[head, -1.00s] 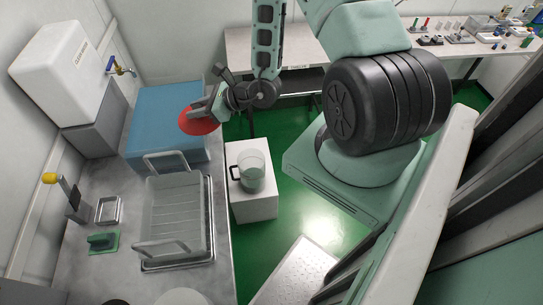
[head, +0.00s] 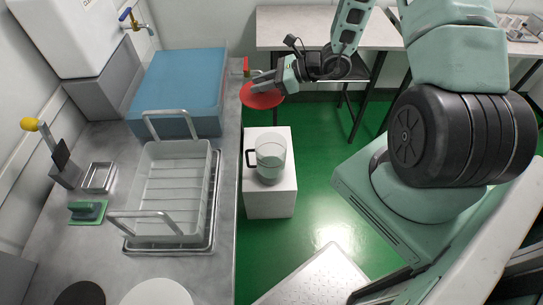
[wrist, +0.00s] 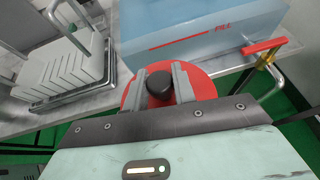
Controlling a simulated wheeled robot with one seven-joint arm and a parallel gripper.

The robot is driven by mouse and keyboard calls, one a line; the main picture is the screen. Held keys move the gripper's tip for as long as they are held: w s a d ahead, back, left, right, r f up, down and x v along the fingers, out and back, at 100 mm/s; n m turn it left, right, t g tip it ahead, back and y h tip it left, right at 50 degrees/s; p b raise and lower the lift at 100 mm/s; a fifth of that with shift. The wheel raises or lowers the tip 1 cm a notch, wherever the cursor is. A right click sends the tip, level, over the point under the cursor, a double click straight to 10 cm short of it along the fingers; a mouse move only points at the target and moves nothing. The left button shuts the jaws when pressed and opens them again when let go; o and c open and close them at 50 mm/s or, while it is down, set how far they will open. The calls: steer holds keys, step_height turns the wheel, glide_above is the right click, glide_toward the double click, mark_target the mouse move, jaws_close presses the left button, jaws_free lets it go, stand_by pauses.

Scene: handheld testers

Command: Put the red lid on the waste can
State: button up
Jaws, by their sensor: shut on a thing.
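The red lid (head: 262,98) is a round disc with a black knob (wrist: 159,84), seen close in the wrist view. My gripper (head: 266,84) is shut on the knob, with one finger on each side, and holds the lid in the air. In the head view the lid appears just off the bench's right edge, beyond a clear jug-like vessel (head: 271,157) with a black handle. This vessel stands upright on a white block (head: 270,198), and no lid shows on it. No label marks a waste can, so I cannot tell whether this vessel is it.
A blue box (head: 178,85) and a wire-handled basket (head: 170,190) sit on the grey bench (head: 225,200). A red-handled tap (wrist: 266,48) sticks out at the bench edge near the lid. Green floor is open right of the white block.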

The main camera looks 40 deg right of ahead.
steer(key=w+d+f+m+t+h+b, duration=0.1)
steer(key=d+f+b, duration=0.1)
steer(key=f+b, duration=1.2)
steer(key=w+d+f+m+t+h+b, duration=0.1)
steer(key=d+f+m+b, duration=0.1)
steer(key=f+b, duration=1.2)
steer(key=d+b, duration=0.1)
steer(key=b, duration=0.4)
steer(key=shift+w+f+t+b, duration=0.3)
steer(key=shift+w+f, duration=0.05)
steer(key=shift+f, duration=0.05)
steer(key=shift+f+b, duration=0.5)
steer(key=shift+f, duration=0.1)
steer(key=o, duration=1)
steer(key=shift+r, duration=0.1)
